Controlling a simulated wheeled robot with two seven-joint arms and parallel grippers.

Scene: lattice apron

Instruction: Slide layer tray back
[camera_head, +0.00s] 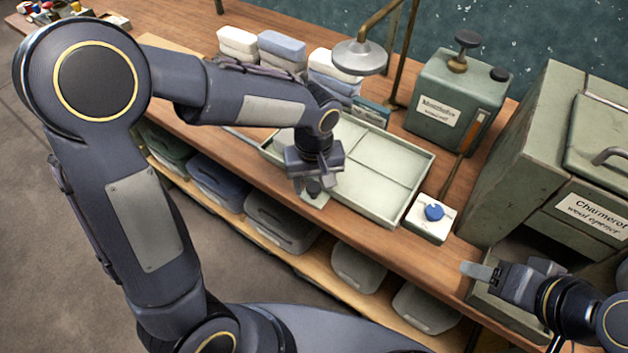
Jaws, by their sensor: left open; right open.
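The layer tray (378,172) is a shallow pale green tray with low rims and lines dividing its floor. It lies on the wooden bench in the middle of the head view. My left gripper (313,190) is open and points down over the tray's front left part. My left forearm hides the tray's back left corner. My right gripper (482,272) is open at the lower right, near the bench's front edge and apart from the tray.
A white box with a blue knob (434,212) stands right of the tray. A green canister (455,100) and folded cloths (282,47) stand behind. A lamp (360,55) hangs over the tray's back. A large green cabinet (545,150) blocks the right. Bins (280,222) fill the shelf below.

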